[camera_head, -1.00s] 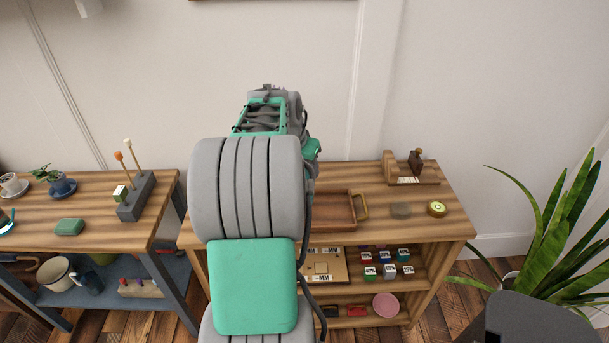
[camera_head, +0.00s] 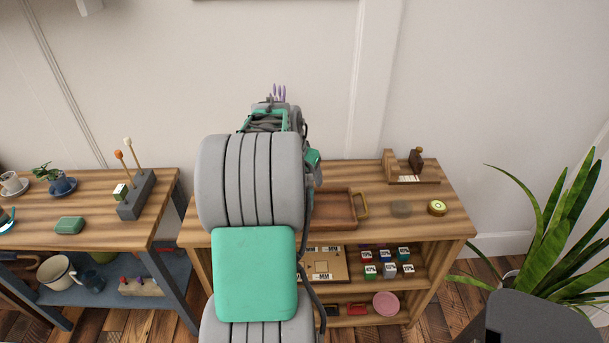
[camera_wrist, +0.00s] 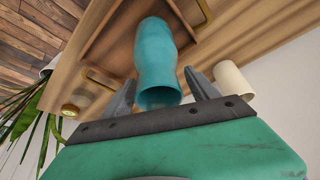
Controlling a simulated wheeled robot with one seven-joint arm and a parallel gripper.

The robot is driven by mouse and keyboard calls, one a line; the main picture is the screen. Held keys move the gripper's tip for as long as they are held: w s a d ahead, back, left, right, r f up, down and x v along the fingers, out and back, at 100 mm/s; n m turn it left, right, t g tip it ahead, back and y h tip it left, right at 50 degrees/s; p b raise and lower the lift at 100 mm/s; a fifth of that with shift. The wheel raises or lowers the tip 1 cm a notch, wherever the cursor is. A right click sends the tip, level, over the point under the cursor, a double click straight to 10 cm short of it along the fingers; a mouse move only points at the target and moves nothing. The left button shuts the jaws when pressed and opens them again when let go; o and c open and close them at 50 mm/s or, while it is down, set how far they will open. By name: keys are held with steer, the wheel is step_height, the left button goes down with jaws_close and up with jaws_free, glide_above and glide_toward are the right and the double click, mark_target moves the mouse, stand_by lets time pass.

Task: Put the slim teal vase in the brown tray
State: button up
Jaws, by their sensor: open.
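The slim teal vase (camera_wrist: 158,55) is between the two fingers of my gripper (camera_wrist: 155,96) in the wrist view, with its open mouth toward the camera. The fingers are spread, with a gap showing beside the vase. The brown tray (camera_wrist: 104,36) lies behind the vase, whose far end shows against the tray floor. I cannot tell whether the vase's base touches it. In the head view the tray (camera_head: 353,222) is partly hidden by my arm, and the vase and gripper fingers are hidden.
A cream cylinder (camera_wrist: 232,80) stands close to one finger. A grey block with sticks (camera_head: 136,196) stands on the left table.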

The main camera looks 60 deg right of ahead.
steer(key=shift+r, duration=0.1)
steer(key=v, duration=1.2)
steer(key=w+a+f+n+t, duration=0.15)
steer(key=w+a+n, duration=0.45)
steer(key=w+a, duration=0.6)
steer(key=w+a+f+n+t+y, duration=0.2)
steer(key=a+n, duration=0.5)
steer(key=a, duration=1.4)
steer(key=s+a+f+n+y, duration=0.1)
steer(key=s+a+f+n, duration=0.1)
steer(key=a, duration=0.4)
steer(key=s+a+f+n+y, duration=0.1)
steer(key=s+a+f+n, duration=0.2)
steer(key=a, duration=0.4)
steer(key=shift+f+n+y, duration=0.3)
steer(key=shift+s, duration=0.1)
steer(key=shift+c, duration=0.3)
